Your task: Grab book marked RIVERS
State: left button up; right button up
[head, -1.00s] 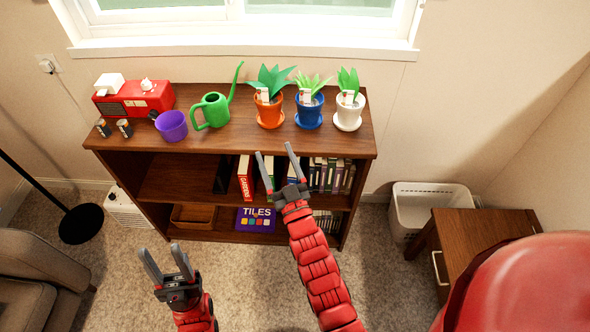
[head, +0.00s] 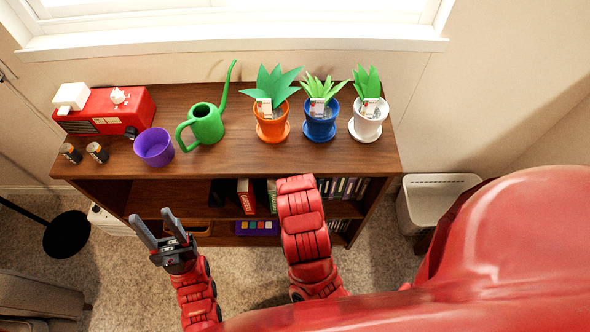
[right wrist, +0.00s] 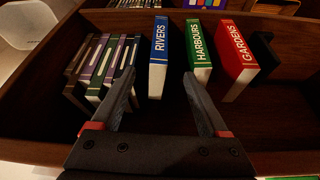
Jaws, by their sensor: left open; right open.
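The blue book marked RIVERS (right wrist: 158,58) stands upright on the hutch shelf in the right wrist view. My right gripper (right wrist: 158,76) is open, with its two fingers spread to either side of the RIVERS spine and nothing held. In the head view my right arm reaches under the hutch top; that gripper and RIVERS are hidden there. The green HARBOURS book (right wrist: 198,50) stands just right of RIVERS, close to the right fingertip. The red GARDENS book (right wrist: 236,55) stands farther right. My left gripper (head: 149,215) is open and empty, in front of the hutch's left part.
Several dark cased items (right wrist: 98,70) stand left of RIVERS, close to the left finger. The hutch top (head: 240,158) carries three potted plants, a green watering can (head: 206,125), a purple cup (head: 154,148) and a red toaster-like box (head: 110,110). A white bin (head: 432,190) stands at right.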

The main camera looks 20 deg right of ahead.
jog(key=b+x, duration=1)
jog(key=x, duration=0.7)
jog(key=shift+b, duration=0.3)
jog(key=shift+s+f, duration=0.1)
jog(key=shift+s, duration=0.1)
grip_shut()
